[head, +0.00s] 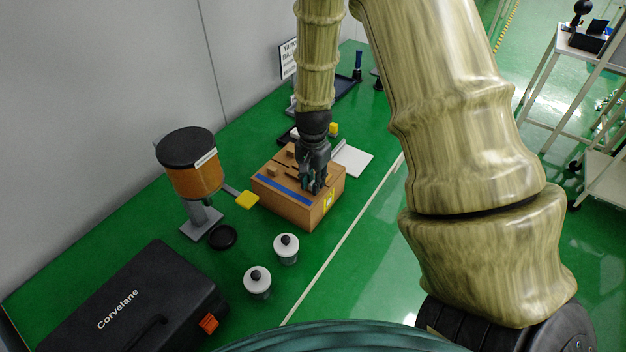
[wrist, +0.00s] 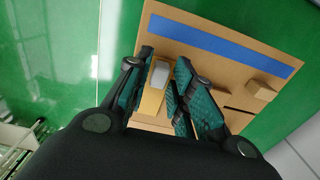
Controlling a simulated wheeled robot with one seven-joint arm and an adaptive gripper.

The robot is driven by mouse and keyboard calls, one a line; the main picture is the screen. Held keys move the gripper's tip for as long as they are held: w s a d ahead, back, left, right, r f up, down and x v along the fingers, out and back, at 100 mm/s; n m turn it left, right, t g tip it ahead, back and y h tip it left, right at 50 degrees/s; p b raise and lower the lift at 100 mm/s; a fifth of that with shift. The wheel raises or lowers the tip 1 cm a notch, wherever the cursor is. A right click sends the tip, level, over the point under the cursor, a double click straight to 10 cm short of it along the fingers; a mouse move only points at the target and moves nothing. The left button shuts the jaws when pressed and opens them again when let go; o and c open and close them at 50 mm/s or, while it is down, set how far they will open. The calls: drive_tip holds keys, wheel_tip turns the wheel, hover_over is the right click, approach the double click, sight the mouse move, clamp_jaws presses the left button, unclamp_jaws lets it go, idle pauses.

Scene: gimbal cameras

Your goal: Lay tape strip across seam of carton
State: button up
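The brown carton (head: 298,212) stands on the green table in the head view, and its top also shows in the wrist view (wrist: 220,22). A blue strip (head: 284,188) lies flat along one edge of the carton's top; it crosses the upper part of the wrist view (wrist: 220,46). Dark slots and small raised blocks show on the top. My gripper (head: 313,187) is over the carton's right part. In the wrist view its fingers (wrist: 163,80) stand apart on both sides of a yellow piece (wrist: 152,101) with a pale grey end. I cannot tell whether they touch it.
An orange container with a black lid (head: 193,175) stands left of the carton, with a yellow block (head: 247,200) between. Two white-topped jars (head: 287,248) and a black case (head: 130,300) are nearer. A white sheet (head: 353,159) lies behind the carton.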

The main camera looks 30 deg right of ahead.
drive_tip(key=shift+o, duration=0.8)
drive_tip(key=shift+r, duration=0.1)
wheel_tip(320, 180, up, 12)
